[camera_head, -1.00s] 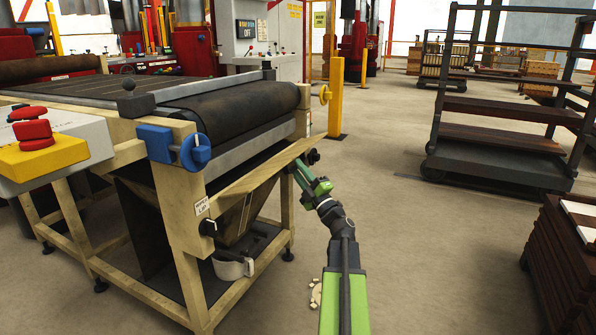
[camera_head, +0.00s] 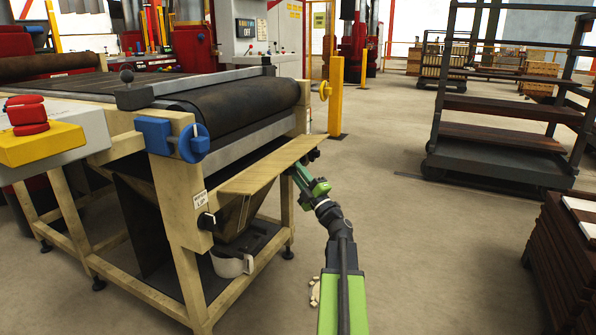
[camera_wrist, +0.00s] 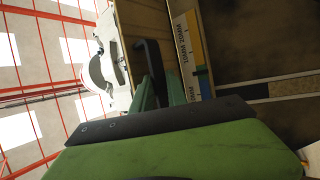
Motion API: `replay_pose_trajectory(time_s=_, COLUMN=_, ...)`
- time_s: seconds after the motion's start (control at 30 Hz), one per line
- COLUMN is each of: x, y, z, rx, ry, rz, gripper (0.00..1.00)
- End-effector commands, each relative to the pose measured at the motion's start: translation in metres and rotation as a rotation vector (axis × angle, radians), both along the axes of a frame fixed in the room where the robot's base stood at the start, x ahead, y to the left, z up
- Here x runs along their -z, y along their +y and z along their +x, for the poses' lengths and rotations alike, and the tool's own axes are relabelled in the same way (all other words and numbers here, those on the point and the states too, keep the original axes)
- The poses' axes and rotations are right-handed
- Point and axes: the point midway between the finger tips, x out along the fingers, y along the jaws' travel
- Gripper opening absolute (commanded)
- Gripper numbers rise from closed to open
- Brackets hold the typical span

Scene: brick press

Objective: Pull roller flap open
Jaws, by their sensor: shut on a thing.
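The roller flap (camera_head: 262,170) is a beige panel below the black roller (camera_head: 235,100) on the front of the press. It stands out from the frame, tilted close to level. My gripper (camera_head: 296,170) is at the flap's right end and largely hidden by its edge and my wrist. In the wrist view, the green fingers of my gripper (camera_wrist: 162,95) are shut on a dark bar-like handle (camera_wrist: 148,62) on the panel. The exact contact is partly hidden by the gripper body.
A yellow post (camera_head: 336,95) stands behind. A shelf rack (camera_head: 505,150) and stacked brown boards (camera_head: 568,260) are right; open floor lies between.

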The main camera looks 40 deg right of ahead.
Motion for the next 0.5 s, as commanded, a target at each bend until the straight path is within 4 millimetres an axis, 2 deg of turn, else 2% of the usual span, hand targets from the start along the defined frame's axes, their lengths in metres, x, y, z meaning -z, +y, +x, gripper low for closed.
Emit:
replay_pose_trajectory(time_s=0.03, x=0.0041, y=0.0076, z=0.0043, rx=-0.011, ry=0.012, rz=-0.013, gripper=0.21)
replay_pose_trajectory(time_s=0.1, x=0.004, y=0.0074, z=0.0043, rx=-0.011, ry=0.012, rz=-0.013, gripper=0.27)
replay_pose_trajectory(time_s=0.5, x=0.0027, y=0.004, z=0.0026, rx=-0.006, ry=0.01, rz=-0.01, gripper=0.27)
